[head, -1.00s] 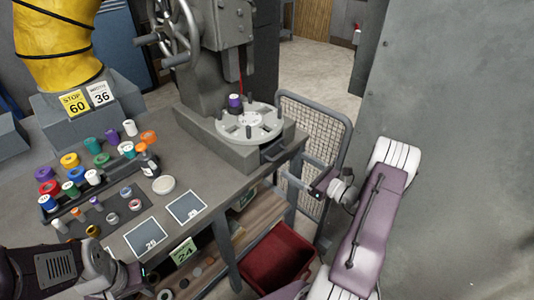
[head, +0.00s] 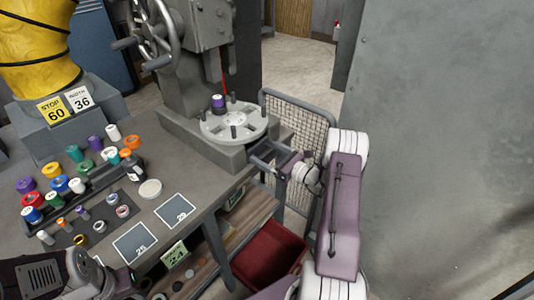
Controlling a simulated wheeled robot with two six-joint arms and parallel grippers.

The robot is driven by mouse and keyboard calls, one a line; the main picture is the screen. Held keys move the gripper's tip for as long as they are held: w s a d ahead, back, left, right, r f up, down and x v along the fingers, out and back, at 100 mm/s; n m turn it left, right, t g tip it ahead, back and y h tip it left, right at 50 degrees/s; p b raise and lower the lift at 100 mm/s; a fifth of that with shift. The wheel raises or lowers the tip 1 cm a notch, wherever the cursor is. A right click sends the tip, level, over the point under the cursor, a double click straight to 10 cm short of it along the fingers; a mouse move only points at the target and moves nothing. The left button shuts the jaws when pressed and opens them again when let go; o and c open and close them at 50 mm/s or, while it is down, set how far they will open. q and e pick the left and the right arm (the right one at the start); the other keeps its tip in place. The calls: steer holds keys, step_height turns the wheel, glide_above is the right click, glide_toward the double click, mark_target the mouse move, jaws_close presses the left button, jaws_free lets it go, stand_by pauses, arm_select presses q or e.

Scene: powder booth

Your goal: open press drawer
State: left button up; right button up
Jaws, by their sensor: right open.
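The grey press (head: 190,70) stands on the workbench, with a round turntable (head: 240,122) on its base. The drawer (head: 262,153) is low in the base's right end, by the bench corner. I cannot tell how far it stands out. My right gripper (head: 282,165) is open at the drawer's front, close to its handle. Whether it touches the handle is too small to tell. My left gripper (head: 132,284) is at the bottom left, by the bench's front edge. Its fingers are not clear.
Several coloured jars (head: 62,184) fill the bench's left part. Numbered mats (head: 175,210) lie along its front edge. A red bin (head: 265,254) stands below. A mesh panel (head: 300,115) stands behind my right arm, and a grey wall (head: 440,130) is at right.

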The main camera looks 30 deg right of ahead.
steer(key=c, duration=1.8)
steer(key=v, duration=2.6)
steer(key=shift+s+d+p, duration=0.2)
steer(key=shift+s+p, duration=0.05)
steer(key=shift+p, duration=0.1)
steer(key=o, duration=1.8)
steer(key=shift+r, duration=0.1)
steer(key=b+v, duration=0.1)
steer(key=v, duration=0.8)
